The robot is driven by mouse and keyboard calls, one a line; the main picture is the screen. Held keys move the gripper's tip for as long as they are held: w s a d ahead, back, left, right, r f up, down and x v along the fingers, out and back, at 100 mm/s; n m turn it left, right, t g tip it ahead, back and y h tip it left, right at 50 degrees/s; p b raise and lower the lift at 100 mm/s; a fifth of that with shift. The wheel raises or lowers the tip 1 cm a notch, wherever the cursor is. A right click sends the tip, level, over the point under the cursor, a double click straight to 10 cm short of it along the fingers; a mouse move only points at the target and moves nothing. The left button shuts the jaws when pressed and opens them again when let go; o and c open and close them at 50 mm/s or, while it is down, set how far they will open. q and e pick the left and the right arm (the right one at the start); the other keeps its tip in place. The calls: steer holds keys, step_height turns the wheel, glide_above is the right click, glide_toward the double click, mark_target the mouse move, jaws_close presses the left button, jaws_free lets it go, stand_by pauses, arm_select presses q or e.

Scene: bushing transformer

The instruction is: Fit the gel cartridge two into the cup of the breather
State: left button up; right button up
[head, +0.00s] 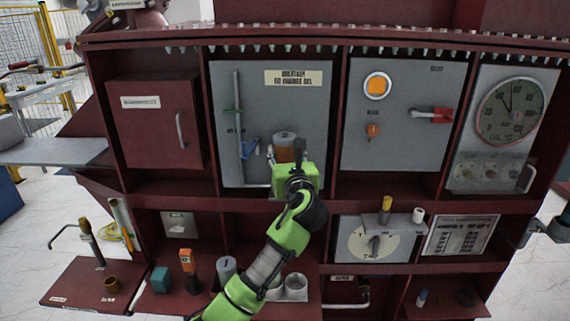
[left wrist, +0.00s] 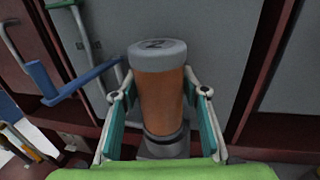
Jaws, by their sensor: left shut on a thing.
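Gel cartridge two (head: 285,141) is orange with a grey cap. It stands roughly upright in front of the grey breather panel (head: 312,105). My left gripper (head: 288,164) is shut on it. In the left wrist view the cartridge (left wrist: 161,98) shows a "2" on its cap, with a green finger pad on each side. A dark ring and a grey round part (left wrist: 164,147) show beneath the orange body. I cannot tell whether this is the breather's cup or the cartridge's own foot. My right gripper is not in view.
A blue lever (head: 251,147) and an upright rod (head: 238,120) are left of the cartridge. A grey cylinder (head: 226,268) and grey round holders (head: 295,287) are on the lower shelf. A dark red divider (head: 338,125) stands to the right.

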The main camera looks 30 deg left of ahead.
arm_select(q)
steer(key=shift+w+a+f, duration=0.25)
steer(key=shift+w+f, duration=0.15)
steer(key=shift+f, duration=0.1)
step_height(320, 180, down, 2)
steer(key=shift+f+p, duration=0.2)
steer(key=shift+p, duration=0.2)
steer(key=shift+f, duration=0.35)
steer(key=shift+f, duration=0.1)
steer(key=o, duration=1.3)
steer(key=shift+o, duration=0.2)
